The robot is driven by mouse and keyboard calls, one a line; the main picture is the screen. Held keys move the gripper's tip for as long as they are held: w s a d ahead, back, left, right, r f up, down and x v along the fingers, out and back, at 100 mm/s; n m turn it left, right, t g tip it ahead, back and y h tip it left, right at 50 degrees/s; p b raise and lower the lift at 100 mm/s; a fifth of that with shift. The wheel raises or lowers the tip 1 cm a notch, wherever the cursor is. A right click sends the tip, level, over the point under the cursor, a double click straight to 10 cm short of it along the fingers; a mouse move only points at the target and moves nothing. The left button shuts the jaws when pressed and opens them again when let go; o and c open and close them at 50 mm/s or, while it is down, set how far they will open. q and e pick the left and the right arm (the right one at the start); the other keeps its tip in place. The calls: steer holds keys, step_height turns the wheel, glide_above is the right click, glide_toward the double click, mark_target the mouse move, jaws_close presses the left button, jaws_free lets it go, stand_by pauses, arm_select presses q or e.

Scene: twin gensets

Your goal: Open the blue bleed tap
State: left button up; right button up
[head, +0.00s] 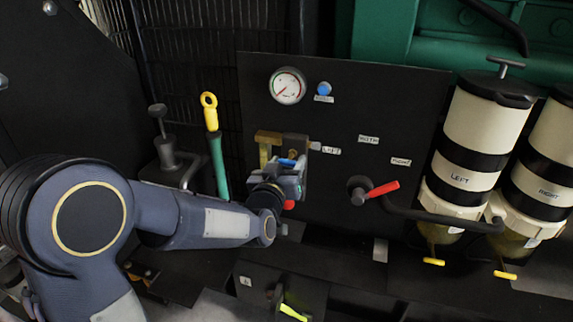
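My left arm comes in from the left, and its gripper (290,178) is at the dark upright panel, just below a brass fitting (268,138). A small blue piece (287,162) shows at the gripper's upper side. It may be the blue tap's handle, but I cannot tell whether the fingers touch it or are shut. A round blue knob (324,88) with a small label under it sits higher on the panel, clear of the gripper. The gripper and wrist hide part of the panel behind them. My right gripper is not in view.
A round gauge (288,86) is on the panel (400,110). A red-handled lever (382,190) sits right of the gripper. Filter canisters marked LEFT (480,130) and RIGHT (548,165) stand at the right. A yellow-ringed dipstick (209,112) rises left of the panel.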

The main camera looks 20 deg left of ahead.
arm_select(q)
steer(key=c, duration=0.3)
